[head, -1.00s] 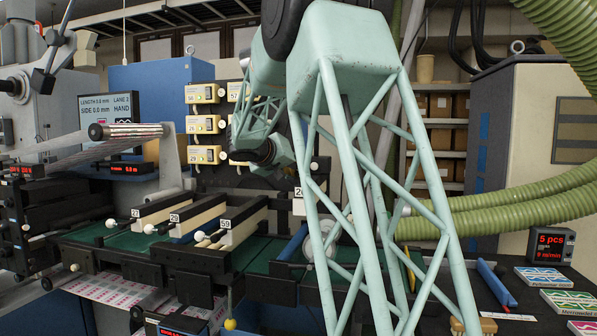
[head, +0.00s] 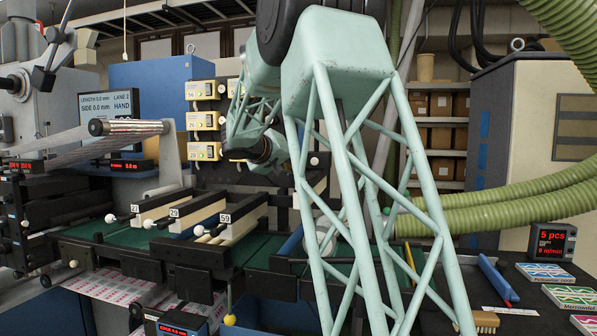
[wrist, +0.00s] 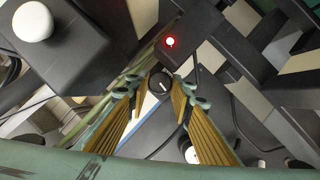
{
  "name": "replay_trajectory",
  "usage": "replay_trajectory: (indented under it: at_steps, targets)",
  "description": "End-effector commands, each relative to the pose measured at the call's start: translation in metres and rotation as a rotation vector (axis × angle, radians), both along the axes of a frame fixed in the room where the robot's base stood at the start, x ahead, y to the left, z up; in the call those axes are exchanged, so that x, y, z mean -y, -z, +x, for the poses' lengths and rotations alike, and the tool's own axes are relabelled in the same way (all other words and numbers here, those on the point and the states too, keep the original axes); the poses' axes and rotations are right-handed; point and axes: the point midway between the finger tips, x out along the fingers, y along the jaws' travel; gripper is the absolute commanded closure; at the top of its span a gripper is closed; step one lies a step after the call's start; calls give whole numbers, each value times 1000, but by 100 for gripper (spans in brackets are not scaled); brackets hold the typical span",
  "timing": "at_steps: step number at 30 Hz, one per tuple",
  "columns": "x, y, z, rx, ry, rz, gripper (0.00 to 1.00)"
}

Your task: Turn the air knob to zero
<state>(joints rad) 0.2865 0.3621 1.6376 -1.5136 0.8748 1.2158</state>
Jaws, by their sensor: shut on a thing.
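A round black knob (wrist: 159,83) with a short white pointer mark sits between the fingertips in the wrist view. My gripper (wrist: 161,98) is shut on this knob, with one ribbed tan finger on each side. The pointer mark is small, and I cannot read any scale or zero mark around it. In the head view the far end of my arm is beside the cream numbered units (head: 207,121). My fingertips and the knob cannot be made out there, as my own arm covers much of that area.
In the head view, numbered cream blocks (head: 238,221) stand on the green bed. Green hoses (head: 520,208) run at right.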

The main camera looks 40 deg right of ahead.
Motion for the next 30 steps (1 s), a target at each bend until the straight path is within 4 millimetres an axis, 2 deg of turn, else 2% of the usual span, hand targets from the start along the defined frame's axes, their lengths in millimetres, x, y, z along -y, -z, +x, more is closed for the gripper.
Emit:
replay_trajectory:
  at_steps: [9,20,21,23,30]
  targets:
    - [-1,3,1,-97,0,-67,89]
    - [-1,1,1,-109,1,-75,89]
    - [-1,1,1,-109,1,-75,78]
    - [-1,1,1,-109,1,-75,73]
    - [-1,1,1,-109,1,-75,73]
